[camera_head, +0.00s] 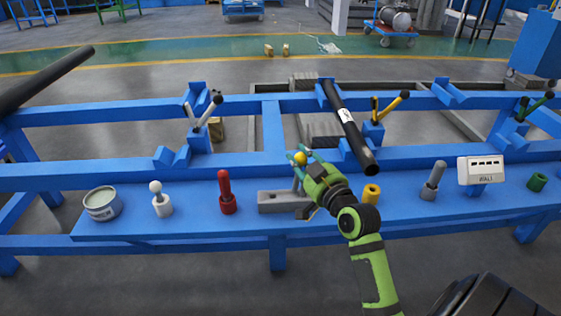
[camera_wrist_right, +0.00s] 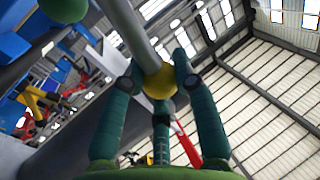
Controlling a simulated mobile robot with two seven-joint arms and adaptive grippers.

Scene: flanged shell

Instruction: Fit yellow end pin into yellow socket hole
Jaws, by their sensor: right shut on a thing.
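The yellow end pin (camera_head: 300,158) has a round yellow knob and a grey shaft. My right gripper (camera_head: 306,164) is shut on it by the knob, over the middle of the blue bench. In the right wrist view the yellow knob (camera_wrist_right: 160,82) sits between the green fingers (camera_wrist_right: 158,78), with the grey shaft running up from it. The shaft's lower end is partly hidden in the head view. The yellow socket (camera_head: 371,193) stands on the bench, right of the gripper and beside my forearm, apart from the pin. My left gripper is not in view.
A grey block (camera_head: 280,199) lies below the gripper. A red pin (camera_head: 225,187), a white pin (camera_head: 156,190) and a can (camera_head: 101,204) stand left. A grey pin (camera_head: 434,180), white box (camera_head: 481,170) and green socket (camera_head: 537,182) stand right. A black pipe (camera_head: 350,125) lies behind.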

